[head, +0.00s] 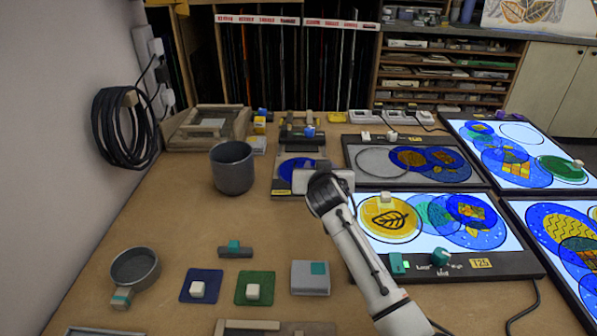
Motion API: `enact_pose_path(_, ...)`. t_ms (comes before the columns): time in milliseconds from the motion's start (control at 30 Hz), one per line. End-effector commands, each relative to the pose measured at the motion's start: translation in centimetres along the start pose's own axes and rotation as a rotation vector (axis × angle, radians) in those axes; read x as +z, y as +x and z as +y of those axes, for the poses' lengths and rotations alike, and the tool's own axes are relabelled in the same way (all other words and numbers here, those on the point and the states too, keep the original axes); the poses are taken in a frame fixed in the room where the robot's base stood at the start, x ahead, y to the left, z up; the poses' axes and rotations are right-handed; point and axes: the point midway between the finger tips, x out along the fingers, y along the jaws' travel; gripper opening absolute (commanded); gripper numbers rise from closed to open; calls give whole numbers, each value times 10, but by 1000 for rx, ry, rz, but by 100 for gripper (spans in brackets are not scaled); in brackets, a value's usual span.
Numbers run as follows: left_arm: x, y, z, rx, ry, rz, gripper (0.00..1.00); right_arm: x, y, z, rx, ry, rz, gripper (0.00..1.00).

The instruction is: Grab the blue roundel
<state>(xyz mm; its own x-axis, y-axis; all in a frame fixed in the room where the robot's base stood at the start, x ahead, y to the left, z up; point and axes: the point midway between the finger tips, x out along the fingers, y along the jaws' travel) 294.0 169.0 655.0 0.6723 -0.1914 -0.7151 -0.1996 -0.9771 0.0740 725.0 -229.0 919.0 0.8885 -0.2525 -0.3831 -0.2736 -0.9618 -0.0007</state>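A blue roundel (291,171) lies on a grey fixture (283,190) left of the light panels, partly covered by my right gripper. My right gripper (322,178) comes in from the lower right and hangs at the right edge of this roundel. Its fingertips are hidden behind its own body, so I cannot tell whether it is open or touches the glass. Other blue round pieces lie on the unlit panel (365,181) and on the lit panel (410,243). My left gripper is not in view.
A grey cup (232,168) stands left of the fixture. A round dish (135,267), a blue square (201,286), a green square (255,288) and a grey box (310,278) are at the front. Clear wood lies around (180,225) the left middle of the table.

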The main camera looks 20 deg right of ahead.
Motion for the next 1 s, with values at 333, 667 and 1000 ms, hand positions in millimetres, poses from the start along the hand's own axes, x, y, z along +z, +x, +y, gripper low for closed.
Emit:
enact_pose_path(333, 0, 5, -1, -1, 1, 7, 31, 3, 6, 4, 3, 1, -1, 32)
enact_pose_path(667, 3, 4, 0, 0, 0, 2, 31, 2, 6, 4, 2, 1, 1, 0)
enact_pose_path(1000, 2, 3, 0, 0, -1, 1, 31, -25, -5, 3, 0, 5, 7, 0)
